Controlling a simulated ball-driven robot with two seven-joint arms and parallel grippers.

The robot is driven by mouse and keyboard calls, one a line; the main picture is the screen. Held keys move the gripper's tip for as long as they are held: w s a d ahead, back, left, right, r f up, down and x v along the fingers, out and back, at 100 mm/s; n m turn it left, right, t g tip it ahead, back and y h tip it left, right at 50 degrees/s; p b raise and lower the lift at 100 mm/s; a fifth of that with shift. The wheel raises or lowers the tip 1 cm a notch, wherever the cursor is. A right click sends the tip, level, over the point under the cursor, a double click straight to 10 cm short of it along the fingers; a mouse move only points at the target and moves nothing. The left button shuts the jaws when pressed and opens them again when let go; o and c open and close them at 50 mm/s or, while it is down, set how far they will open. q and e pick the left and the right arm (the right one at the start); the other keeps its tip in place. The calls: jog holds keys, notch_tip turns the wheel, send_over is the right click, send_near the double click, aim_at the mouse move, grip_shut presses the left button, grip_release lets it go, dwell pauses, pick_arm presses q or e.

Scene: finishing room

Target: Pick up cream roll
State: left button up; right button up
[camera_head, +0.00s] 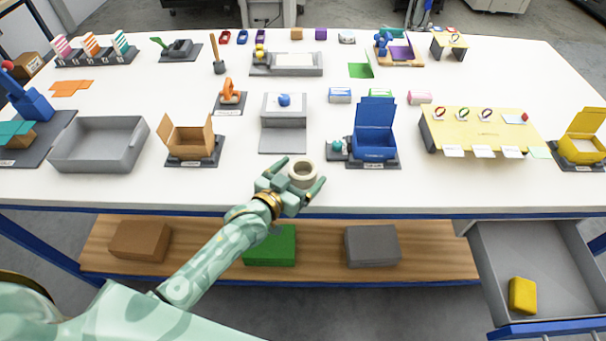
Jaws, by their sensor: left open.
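The cream roll (303,169) is a short ring, like a tape roll, near the front edge of the white table, left of the blue open box. My left gripper (300,175) is open at the roll, with one finger on its left far side and the other on its right near side. The roll shows between the fingers; I cannot tell whether they touch it. My right gripper is not in view.
The white table (232,190) is clear along its front edge. A grey platform (284,140) stands behind the roll, and a blue open box (374,146) stands to the right. A grey tray (97,158) and a cardboard box (188,150) stand left. An open drawer (500,290) juts out at lower right.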

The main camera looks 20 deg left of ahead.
pick_arm(q)
jog(key=shift+x, duration=0.85)
jog(key=c, duration=1.1)
jog(key=shift+c, duration=0.2)
